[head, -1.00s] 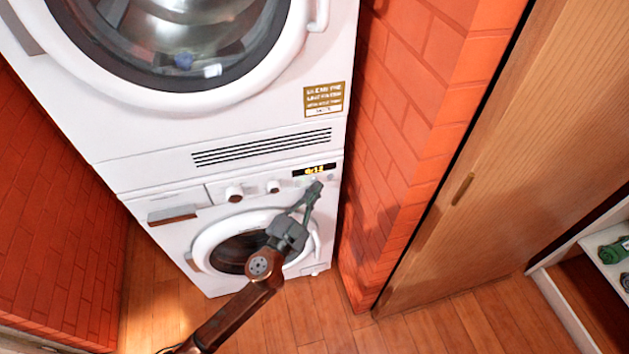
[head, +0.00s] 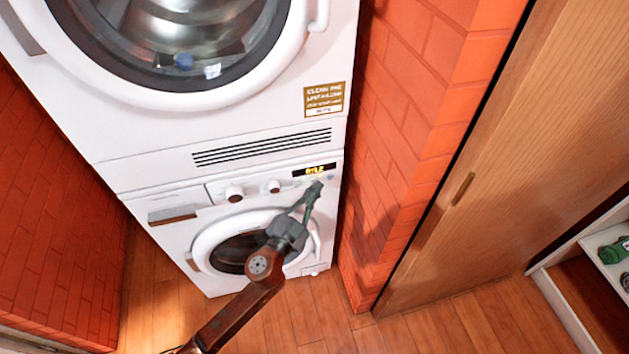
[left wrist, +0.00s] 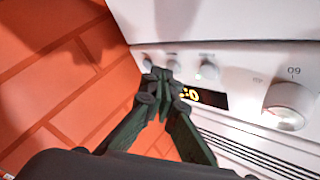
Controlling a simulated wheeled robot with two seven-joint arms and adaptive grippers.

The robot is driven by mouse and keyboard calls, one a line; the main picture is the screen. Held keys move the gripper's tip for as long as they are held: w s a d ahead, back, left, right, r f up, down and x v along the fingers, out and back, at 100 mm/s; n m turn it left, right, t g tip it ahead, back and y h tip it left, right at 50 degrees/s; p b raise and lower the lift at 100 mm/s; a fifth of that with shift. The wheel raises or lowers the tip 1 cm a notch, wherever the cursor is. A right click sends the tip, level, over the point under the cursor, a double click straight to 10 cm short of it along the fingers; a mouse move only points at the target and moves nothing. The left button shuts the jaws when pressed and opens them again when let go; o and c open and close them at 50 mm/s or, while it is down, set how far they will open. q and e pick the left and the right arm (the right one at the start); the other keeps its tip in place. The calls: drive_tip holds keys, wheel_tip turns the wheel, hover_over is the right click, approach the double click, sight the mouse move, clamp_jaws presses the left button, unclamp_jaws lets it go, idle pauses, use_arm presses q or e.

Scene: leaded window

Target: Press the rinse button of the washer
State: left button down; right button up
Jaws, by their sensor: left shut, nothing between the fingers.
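The white washer (head: 172,236) is the lower machine, with a round door, two knobs and a lit display (head: 315,170) at the upper right of its panel. My left gripper (head: 315,187) is shut and empty, its tips at the panel just below the display. In the left wrist view the panel appears turned over, and the fingertips (left wrist: 160,73) are at a row of small round buttons beside the display (left wrist: 206,97). One button (left wrist: 208,70) has a greenish light. The fingertips partly cover the other buttons; I cannot tell whether they touch one. The button labels are unreadable.
A second white machine (head: 120,125) with a round glass door sits on top of the washer. A red brick wall (head: 400,110) stands close to the right. A wooden door (head: 480,200) and a shelf (head: 590,242) are farther right. The wooden floor (head: 330,325) in front is clear.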

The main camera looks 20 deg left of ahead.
use_arm(q)
drive_tip(key=shift+s+d, duration=0.2)
drive_tip(key=shift+s, duration=0.1)
drive_tip(key=shift+s+d+p, duration=0.1)
drive_tip(key=shift+s+d, duration=0.45)
drive_tip(key=shift+s, duration=0.3)
drive_tip(key=shift+s+d+p, duration=0.15)
drive_tip(key=shift+s+d, duration=0.4)
drive_tip(key=shift+s, duration=0.25)
drive_tip(key=shift+s+d+p, duration=0.1)
drive_tip(key=shift+s+d, duration=0.45)
drive_tip(key=shift+s, duration=0.3)
